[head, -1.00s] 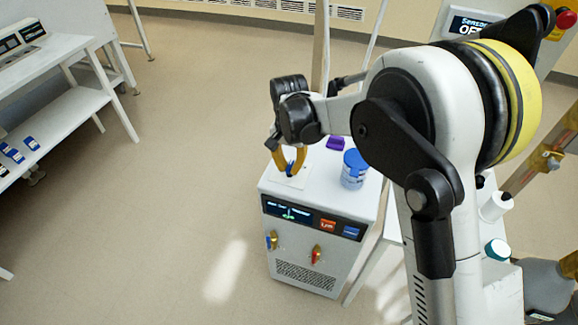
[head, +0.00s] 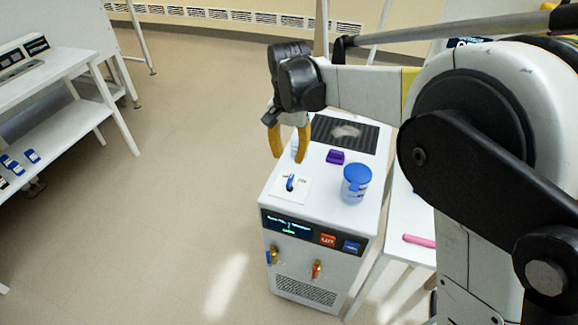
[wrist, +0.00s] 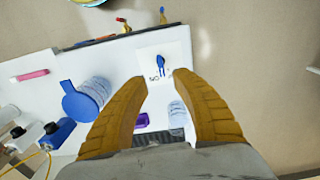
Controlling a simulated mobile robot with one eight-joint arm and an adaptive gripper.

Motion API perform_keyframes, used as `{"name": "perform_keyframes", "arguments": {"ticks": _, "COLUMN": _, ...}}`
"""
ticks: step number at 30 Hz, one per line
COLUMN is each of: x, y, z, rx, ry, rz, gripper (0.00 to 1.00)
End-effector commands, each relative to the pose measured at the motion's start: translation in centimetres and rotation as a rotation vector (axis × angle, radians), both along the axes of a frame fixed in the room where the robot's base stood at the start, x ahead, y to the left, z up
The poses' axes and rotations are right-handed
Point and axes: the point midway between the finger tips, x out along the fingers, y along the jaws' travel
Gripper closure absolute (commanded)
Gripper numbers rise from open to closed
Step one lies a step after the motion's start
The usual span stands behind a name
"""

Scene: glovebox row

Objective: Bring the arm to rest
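My gripper (head: 288,142) is raised above the top of a white floor-standing unit (head: 325,263). Its two yellow fingers are spread apart with nothing between them, as the wrist view (wrist: 168,82) also shows. A small blue lever (head: 290,183) on a white plate stands on the unit's top, in front of and below the fingers, apart from them. It also shows beyond the fingertips in the wrist view (wrist: 161,64).
On the unit stand a blue-lidded jar (head: 355,185), a purple block (head: 336,156) and a dark ribbed mat (head: 345,134). A pink cylinder (head: 419,240) lies on a white table at right. A white shelf bench (head: 65,135) stands at left. Open floor lies between.

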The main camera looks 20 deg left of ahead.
Motion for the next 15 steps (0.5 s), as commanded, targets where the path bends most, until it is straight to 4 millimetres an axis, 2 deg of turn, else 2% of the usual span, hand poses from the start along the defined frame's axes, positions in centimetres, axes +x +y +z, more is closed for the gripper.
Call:
{"name": "perform_keyframes", "arguments": {"ticks": 4, "x": -0.03, "y": -0.02, "z": 0.97, "rx": 0.0, "ry": 0.0, "rz": 0.0, "gripper": 0.68}}
{"name": "perform_keyframes", "arguments": {"ticks": 15, "x": -0.02, "y": -0.02, "z": 1.03, "rx": 0.0, "ry": 0.0, "rz": 0.0, "gripper": 0.68}}
